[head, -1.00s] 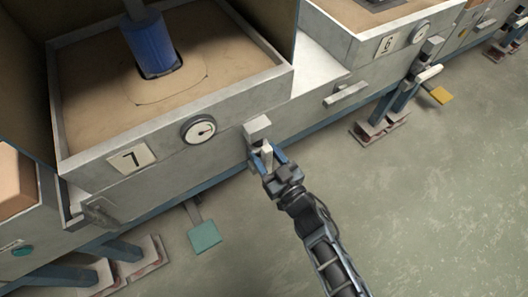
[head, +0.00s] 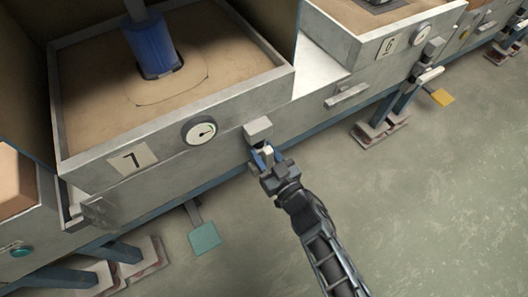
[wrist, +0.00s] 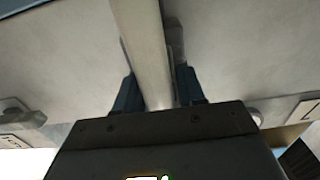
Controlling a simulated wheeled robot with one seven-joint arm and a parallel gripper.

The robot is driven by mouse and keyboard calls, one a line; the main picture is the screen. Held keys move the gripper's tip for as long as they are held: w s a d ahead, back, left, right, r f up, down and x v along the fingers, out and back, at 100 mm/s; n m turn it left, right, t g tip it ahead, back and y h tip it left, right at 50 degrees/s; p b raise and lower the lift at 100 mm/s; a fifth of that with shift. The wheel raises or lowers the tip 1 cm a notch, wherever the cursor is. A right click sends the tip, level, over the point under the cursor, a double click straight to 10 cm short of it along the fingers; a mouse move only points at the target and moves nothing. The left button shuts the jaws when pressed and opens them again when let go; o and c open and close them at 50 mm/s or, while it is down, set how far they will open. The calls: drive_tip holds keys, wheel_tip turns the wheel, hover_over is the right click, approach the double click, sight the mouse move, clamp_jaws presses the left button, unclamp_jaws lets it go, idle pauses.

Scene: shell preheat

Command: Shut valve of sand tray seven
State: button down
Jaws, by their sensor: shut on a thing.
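Sand tray seven (head: 225,107) is a pale metal box filled with tan sand, with a "7" plate (head: 133,158) on its front. The valve body (head: 258,130) is a pale block to the right of the dial, on the same front. My gripper (head: 264,156) is at this valve with its blue fingers closed around the pale valve lever (head: 268,151). In the wrist view the lever (wrist: 147,50) runs as a long pale bar between my two fingers (wrist: 157,92). The lever's lower part is hidden by my gripper.
A round dial (head: 199,131) sits between the number plate and the valve. Tray six (head: 357,47) stands to the right with its own valve. A green pedal (head: 205,238) and a yellow pedal (head: 441,97) stick out low. The floor (head: 430,210) at right is clear.

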idle(0.4)
drive_tip(key=m+p, duration=0.2)
drive_tip(key=m, duration=0.1)
drive_tip(key=shift+w+d+r, duration=0.1)
drive_tip(key=shift+w+d, duration=0.1)
drive_tip(key=shift+d, duration=0.1)
drive_tip(key=m, duration=0.2)
drive_tip(key=m+p, duration=0.1)
drive_tip(key=m, duration=0.1)
drive_tip(key=m+p, duration=0.1)
drive_tip(key=shift+w+d+f+m, duration=0.25)
drive_tip(key=shift+d+f+m, duration=0.1)
drive_tip(key=shift+m, duration=0.05)
drive_tip(key=m, duration=0.2)
drive_tip(key=m+p, duration=0.1)
drive_tip(key=m, duration=0.1)
drive_tip(key=shift+w+d+f+m, duration=0.2)
drive_tip(key=shift+f+m, duration=0.1)
drive_tip(key=shift+f, duration=0.1)
drive_tip(key=shift+d+f+m, duration=0.1)
drive_tip(key=shift+f+m, duration=0.15)
drive_tip(key=shift+m, duration=0.85)
drive_tip(key=shift+f+m, duration=0.2)
drive_tip(key=shift+m, duration=0.9)
drive_tip(key=c, duration=0.9)
unclamp_jaws()
